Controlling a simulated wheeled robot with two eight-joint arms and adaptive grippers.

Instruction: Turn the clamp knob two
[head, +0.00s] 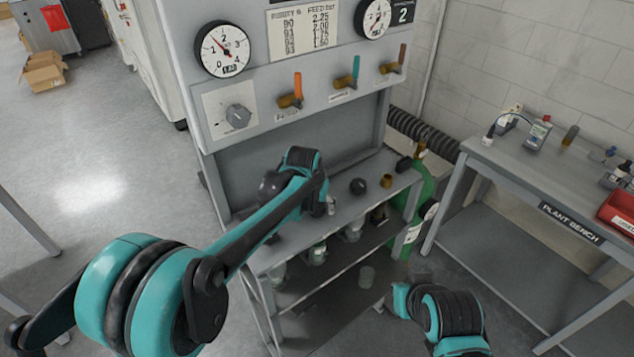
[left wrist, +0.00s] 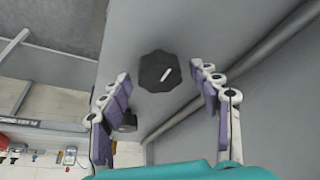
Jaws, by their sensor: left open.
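A black lobed knob (left wrist: 158,73) with a white pointer line sits on a grey surface in the left wrist view. My left gripper (left wrist: 161,78) is open, with its purple-padded fingers on either side of the knob and a visible gap on each side. In the head view my left arm reaches to the grey bench, and its fingers are mostly hidden behind the wrist.
A second dark round part (left wrist: 127,122) lies beyond the left finger. The panel above the bench has a grey dial (head: 238,116), gauges and coloured valve levers (head: 298,90).

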